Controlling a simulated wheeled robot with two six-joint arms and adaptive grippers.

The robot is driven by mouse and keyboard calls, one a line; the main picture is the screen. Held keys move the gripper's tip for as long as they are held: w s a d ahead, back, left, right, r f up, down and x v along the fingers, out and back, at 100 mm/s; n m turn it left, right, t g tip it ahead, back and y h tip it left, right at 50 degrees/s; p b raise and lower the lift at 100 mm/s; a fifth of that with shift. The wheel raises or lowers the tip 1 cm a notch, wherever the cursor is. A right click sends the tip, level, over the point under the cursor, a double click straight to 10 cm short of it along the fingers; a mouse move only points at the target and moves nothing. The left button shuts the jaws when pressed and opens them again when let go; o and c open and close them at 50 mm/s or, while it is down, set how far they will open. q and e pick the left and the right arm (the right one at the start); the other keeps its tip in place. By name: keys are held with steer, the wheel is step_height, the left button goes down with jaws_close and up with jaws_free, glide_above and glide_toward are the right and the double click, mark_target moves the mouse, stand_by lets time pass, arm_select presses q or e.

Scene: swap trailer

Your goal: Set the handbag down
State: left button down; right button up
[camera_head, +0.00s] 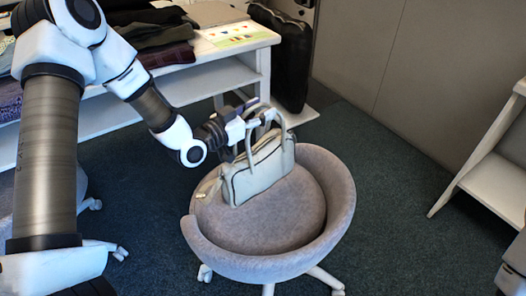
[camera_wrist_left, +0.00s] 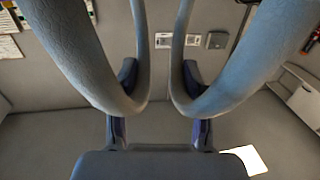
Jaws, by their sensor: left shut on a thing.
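The pale handbag (camera_head: 262,168) is upright over the seat of the grey round-backed chair (camera_head: 335,215). Its base looks to be on or very close to the seat; I cannot tell if its weight rests there. My left gripper (camera_head: 254,121) is at the top of the bag, shut on its handles. In the left wrist view, the handbag's handles (camera_wrist_left: 70,45) loom large as two grey loops that pass by the dark fingers of my left gripper (camera_wrist_left: 159,75). My right gripper is not in view.
A white table (camera_head: 215,75) with folded dark clothes (camera_head: 165,55) and a colourful sheet (camera_head: 238,34) stands behind the chair. A black case (camera_head: 291,62) leans by the wall. A white shelf unit (camera_head: 490,175) stands at right. Carpet (camera_head: 400,230) between chair and shelf is clear.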

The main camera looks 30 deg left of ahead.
arm_select(q)
steer(key=b, duration=0.1)
glide_above(260, 145)
step_height(260, 145, down, 5)
steer(key=shift+f, duration=0.1)
steer(key=shift+w+f, duration=0.1)
steer(key=shift+f, duration=0.3)
steer(key=shift+f+b, duration=0.1)
steer(key=shift+b, duration=0.2)
steer(key=shift+c, duration=2.4)
jaws_free()
